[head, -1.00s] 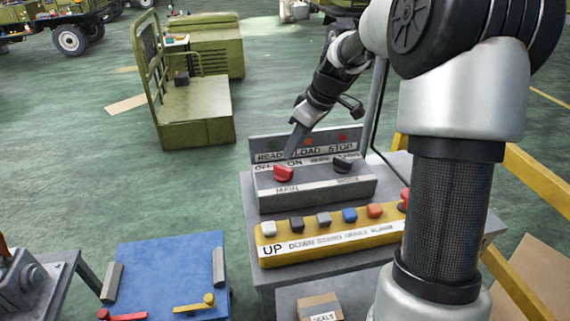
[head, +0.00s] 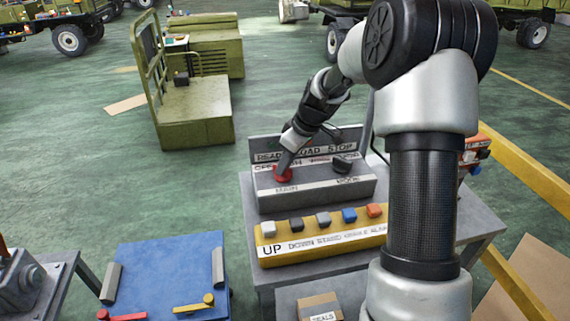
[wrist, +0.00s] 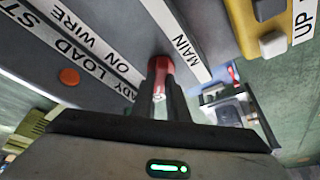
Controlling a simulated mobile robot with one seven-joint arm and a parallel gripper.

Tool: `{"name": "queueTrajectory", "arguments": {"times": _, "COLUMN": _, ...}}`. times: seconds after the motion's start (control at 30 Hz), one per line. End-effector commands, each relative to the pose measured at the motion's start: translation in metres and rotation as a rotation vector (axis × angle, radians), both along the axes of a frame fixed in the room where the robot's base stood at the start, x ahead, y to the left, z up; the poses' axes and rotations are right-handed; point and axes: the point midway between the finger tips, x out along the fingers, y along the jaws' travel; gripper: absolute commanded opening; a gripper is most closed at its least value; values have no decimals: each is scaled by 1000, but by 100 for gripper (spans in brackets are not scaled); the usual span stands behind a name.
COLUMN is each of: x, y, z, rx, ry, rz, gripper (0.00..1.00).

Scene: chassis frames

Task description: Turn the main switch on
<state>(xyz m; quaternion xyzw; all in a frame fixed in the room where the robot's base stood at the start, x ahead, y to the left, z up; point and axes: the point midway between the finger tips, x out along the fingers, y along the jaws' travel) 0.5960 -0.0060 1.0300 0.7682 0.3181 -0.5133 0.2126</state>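The main switch is a red knob (head: 282,174) on the grey control panel (head: 330,192), above the MAIN label (head: 286,188). In the wrist view the red knob (wrist: 160,72) sits between my gripper's fingers. My gripper (head: 285,165) points down at the knob in the head view, its fingertips overlapping the knob's top. In the wrist view the fingers (wrist: 163,100) are close together at the knob's sides; whether they press on it is not clear. The OFF/ON strip behind the knob is partly covered by my gripper.
A black MODE knob (head: 342,163) stands right of the red one. A yellow button box (head: 318,243) with several coloured buttons lies in front. A READY/LOAD/STOP strip (head: 335,148) is behind. A blue table (head: 165,275) stands at left, with green floor between.

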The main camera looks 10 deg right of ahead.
Motion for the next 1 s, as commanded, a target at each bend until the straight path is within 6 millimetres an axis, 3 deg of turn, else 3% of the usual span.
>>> {"name": "queueTrajectory", "arguments": {"times": 0.47, "x": -1, "y": 1, "z": -1, "rx": -1, "ry": 0, "rz": -61, "gripper": 0}}
{"name": "queueTrajectory", "arguments": {"times": 1.0, "x": -2, "y": 5, "z": 1, "rx": -2, "ry": -2, "rz": -501, "gripper": 0}}
